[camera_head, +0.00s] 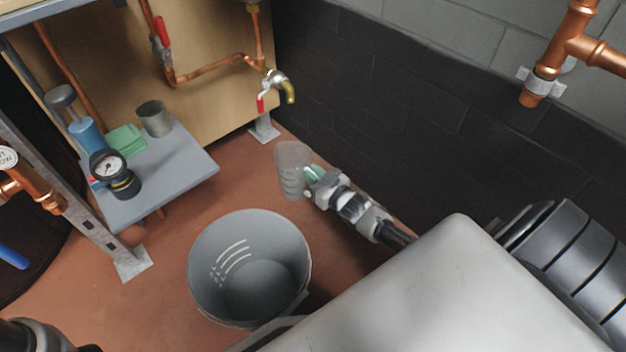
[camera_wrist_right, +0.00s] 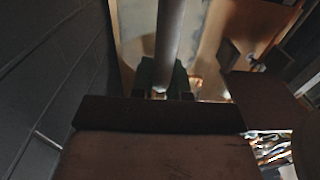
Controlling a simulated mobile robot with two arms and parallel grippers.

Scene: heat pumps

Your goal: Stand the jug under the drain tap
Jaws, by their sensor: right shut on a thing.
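The jug (camera_head: 292,172) is a small translucent grey vessel with markings on its side, roughly upright. My right gripper (camera_head: 312,176) is shut on its right side, with the arm reaching in from the lower right. In the wrist view a pale grey strip of the jug (camera_wrist_right: 170,35) runs between the dark fingers (camera_wrist_right: 162,76). The drain tap (camera_head: 276,88) has a brass spout and a red lever, and sits above the jug in the head picture. I cannot tell whether the jug touches the floor. My left gripper is not in view.
A large grey bucket (camera_head: 250,228) stands on the reddish floor (camera_head: 180,285) in front of the jug. A grey shelf (camera_head: 185,172) with a gauge (camera_head: 108,165), a cup (camera_head: 154,118) and a green cloth (camera_head: 125,139) is at left. A dark block wall (camera_head: 400,110) bounds the right.

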